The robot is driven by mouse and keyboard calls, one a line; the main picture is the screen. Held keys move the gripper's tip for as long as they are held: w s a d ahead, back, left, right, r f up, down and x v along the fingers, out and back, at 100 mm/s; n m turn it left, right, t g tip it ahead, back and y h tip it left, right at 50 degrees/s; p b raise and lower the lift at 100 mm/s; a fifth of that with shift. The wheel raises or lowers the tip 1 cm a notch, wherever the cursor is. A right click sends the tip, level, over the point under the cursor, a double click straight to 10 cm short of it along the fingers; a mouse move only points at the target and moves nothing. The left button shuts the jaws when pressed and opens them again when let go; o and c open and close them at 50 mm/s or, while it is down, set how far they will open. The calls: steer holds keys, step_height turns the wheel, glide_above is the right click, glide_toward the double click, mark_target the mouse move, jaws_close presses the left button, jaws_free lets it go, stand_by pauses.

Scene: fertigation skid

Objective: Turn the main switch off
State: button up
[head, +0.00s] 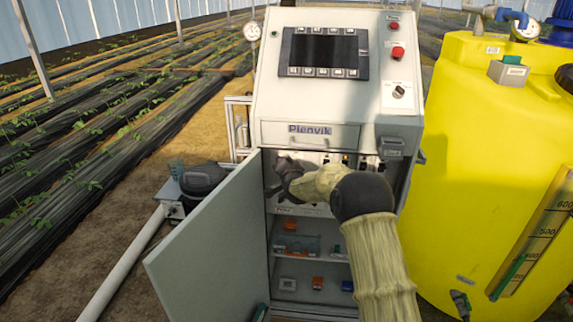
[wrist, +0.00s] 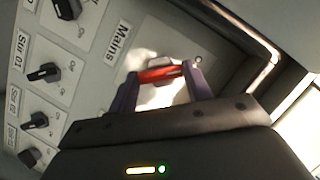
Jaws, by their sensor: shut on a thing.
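The main switch shows in the wrist view as a red handle (wrist: 160,74) on a pale plate (wrist: 152,40) beside the label "Mains" (wrist: 117,43). My gripper (wrist: 161,75) is shut on this red handle, one finger at each end. The handle lies nearly level in the wrist picture, oblique to the line of the label's text. A small mark shows on the plate near the right finger; I cannot read it. In the head view my gripper (head: 278,178) is inside the open cabinet, at the left of its upper panel, and the switch is hidden.
Several black knobs (wrist: 45,73) line the panel left of the switch. The cabinet door (head: 210,243) stands open to the left. Shelves with small parts (head: 297,246) lie below. A control console (head: 335,95) is above, and a yellow tank (head: 480,170) stands close on the right.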

steer(key=shift+n, duration=0.3)
steer(key=o, duration=1)
steer(key=shift+c, duration=0.2)
steer(key=b+v, duration=0.2)
steer(key=v, duration=1.5)
steer(key=shift+s, duration=0.2)
